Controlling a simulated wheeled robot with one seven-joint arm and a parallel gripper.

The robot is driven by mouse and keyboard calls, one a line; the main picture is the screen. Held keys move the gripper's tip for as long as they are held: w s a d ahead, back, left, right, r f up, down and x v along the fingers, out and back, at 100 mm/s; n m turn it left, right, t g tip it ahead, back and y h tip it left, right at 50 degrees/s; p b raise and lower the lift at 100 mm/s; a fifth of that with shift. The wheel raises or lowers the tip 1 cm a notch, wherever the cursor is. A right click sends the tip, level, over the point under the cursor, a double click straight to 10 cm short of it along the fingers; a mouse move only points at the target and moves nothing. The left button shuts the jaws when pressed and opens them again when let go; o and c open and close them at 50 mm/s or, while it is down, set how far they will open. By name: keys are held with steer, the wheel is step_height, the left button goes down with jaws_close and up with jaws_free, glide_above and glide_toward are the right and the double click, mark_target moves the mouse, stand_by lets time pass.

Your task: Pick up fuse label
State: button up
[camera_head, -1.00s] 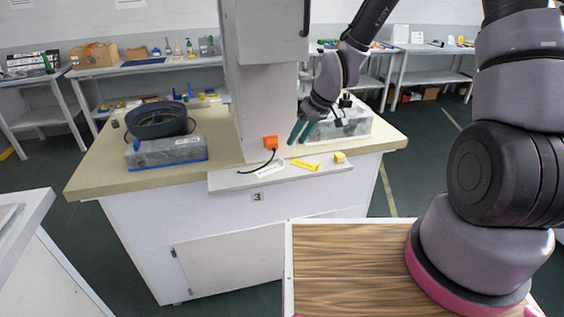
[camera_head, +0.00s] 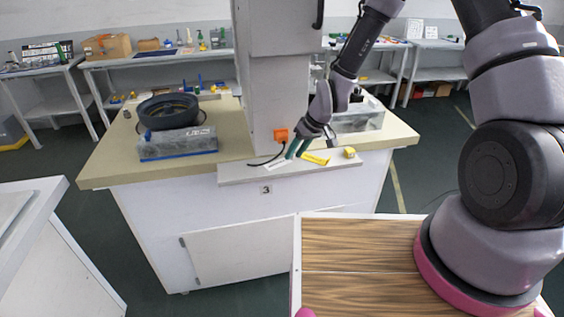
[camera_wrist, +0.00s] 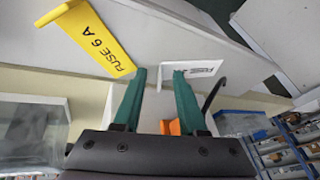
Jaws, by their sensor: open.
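A yellow label (camera_wrist: 92,42) reading "FUSE 6 A" lies on the narrow ledge of the workbench; it also shows in the head view (camera_head: 316,158). A white label (camera_wrist: 200,68) with small dark print that I cannot read fully lies beside it, partly behind a fingertip; the head view shows it left of the yellow one (camera_head: 275,164). My gripper (camera_wrist: 160,73) has two green fingers, apart and empty. In the wrist view the fingertips are at the white label's near edge, with the yellow label to the left. I cannot tell whether they touch the white label.
An orange plug (camera_head: 281,134) with a black cable stands by the column behind the ledge (camera_head: 235,176). A small yellow block (camera_head: 349,152) sits at the ledge's right end. A grey box (camera_head: 178,143) and black ring (camera_head: 168,110) are on the benchtop at left, a clear box (camera_head: 362,121) at right.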

jaws_close()
steer(key=shift+r, duration=0.15)
